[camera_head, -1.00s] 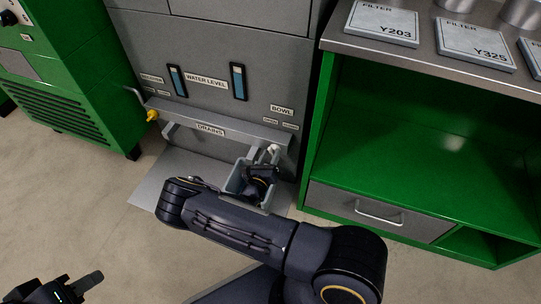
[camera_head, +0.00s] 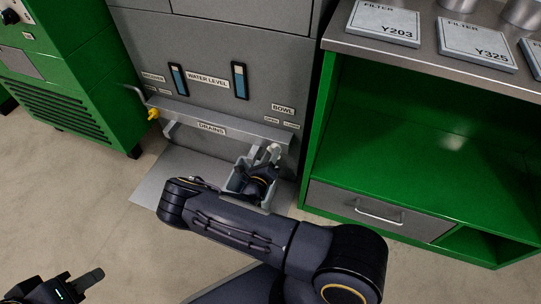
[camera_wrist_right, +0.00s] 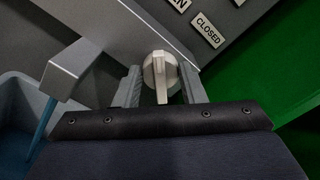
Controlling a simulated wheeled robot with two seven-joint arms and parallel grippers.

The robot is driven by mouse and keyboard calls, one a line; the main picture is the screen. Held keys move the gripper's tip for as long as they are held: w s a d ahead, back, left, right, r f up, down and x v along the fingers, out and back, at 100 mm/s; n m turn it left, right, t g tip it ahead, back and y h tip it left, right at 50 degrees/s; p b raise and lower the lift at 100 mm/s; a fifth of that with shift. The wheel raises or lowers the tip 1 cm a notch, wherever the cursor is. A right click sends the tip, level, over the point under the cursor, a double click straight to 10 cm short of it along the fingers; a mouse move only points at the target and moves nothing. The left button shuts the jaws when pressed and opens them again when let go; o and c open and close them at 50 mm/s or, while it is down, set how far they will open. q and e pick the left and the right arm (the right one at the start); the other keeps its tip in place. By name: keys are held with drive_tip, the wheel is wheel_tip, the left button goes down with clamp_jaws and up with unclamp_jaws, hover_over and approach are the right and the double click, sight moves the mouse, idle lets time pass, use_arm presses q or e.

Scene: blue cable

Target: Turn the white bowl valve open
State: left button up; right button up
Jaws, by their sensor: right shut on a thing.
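The white bowl valve (camera_head: 274,149) is at the right end of the drains shelf, under the BOWL label (camera_head: 283,109). In the right wrist view the valve knob (camera_wrist_right: 160,72) sits between the two grey fingers of my right gripper (camera_wrist_right: 158,88), which is shut on it. Its handle points down towards the gripper in that view. In the head view my right gripper (camera_head: 268,165) is mostly hidden behind its wrist. My left gripper (camera_head: 78,288) is at the bottom left, away from the valve; its finger gap is not clear.
A grey bin (camera_head: 237,182) stands under the drain pipe beside my right wrist. A yellow valve (camera_head: 153,114) is at the left end of the shelf (camera_head: 235,129). A green cabinet (camera_head: 420,150) stands close on the right. The floor at left is clear.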

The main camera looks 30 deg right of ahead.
drive_tip(key=shift+s+f, duration=0.1)
drive_tip(key=shift+f, duration=0.05)
drive_tip(key=o, duration=1)
drive_tip(key=p+v, duration=0.2)
drive_tip(key=v, duration=0.5)
drive_tip(key=shift+s+a, duration=0.25)
drive_tip(key=shift+a, duration=0.05)
